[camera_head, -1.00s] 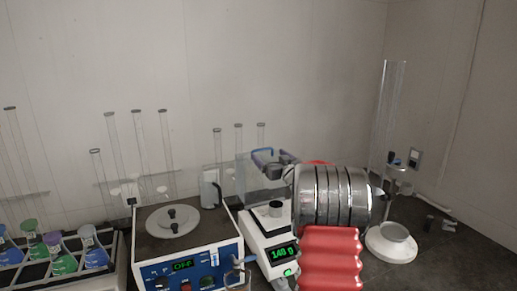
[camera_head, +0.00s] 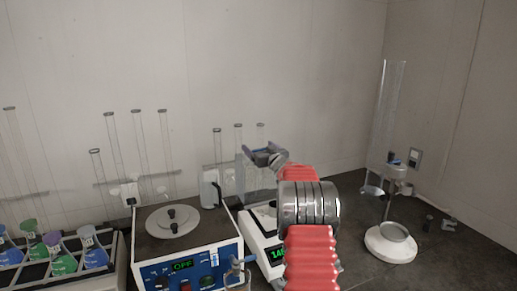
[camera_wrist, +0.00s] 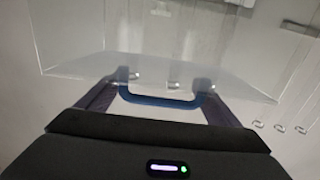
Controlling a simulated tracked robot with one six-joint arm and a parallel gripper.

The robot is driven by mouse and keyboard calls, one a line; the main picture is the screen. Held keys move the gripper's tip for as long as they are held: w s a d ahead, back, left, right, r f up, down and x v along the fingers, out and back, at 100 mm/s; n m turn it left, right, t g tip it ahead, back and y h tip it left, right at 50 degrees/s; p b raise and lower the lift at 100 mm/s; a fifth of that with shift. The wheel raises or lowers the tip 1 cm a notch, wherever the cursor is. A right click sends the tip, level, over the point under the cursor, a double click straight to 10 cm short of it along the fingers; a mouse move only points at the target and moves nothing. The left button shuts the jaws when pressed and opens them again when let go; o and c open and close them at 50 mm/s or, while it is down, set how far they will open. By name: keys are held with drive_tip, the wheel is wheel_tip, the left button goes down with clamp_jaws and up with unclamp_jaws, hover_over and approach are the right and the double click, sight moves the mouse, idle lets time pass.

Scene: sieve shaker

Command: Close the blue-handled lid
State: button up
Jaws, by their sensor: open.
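The clear lid (camera_wrist: 80,68) fills the upper middle of the wrist view as a see-through panel. Its blue handle (camera_wrist: 165,101) is a U-shaped bar at the panel's near edge. My gripper (camera_wrist: 162,97) is open, with a dark finger on each side of the handle; I cannot tell whether either touches it. In the head view my gripper (camera_head: 265,156) is above the clear panels (camera_head: 254,182) behind the white balance (camera_head: 262,239). The handle is hard to separate from my fingers there, and my arm hides part of the balance.
A blue-fronted device (camera_head: 188,262) stands left of the balance. A rack of flasks (camera_head: 65,262) is at far left, with tall glass tubes (camera_head: 138,150) behind. A stand with a white round base (camera_head: 391,244) and a clear cylinder (camera_head: 388,110) are at right.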

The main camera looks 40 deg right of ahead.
drive_tip(key=shift+w, duration=0.2)
drive_tip(key=shift+c, duration=0.2)
drive_tip(key=shift+d, duration=0.1)
drive_tip(key=c, duration=1.2)
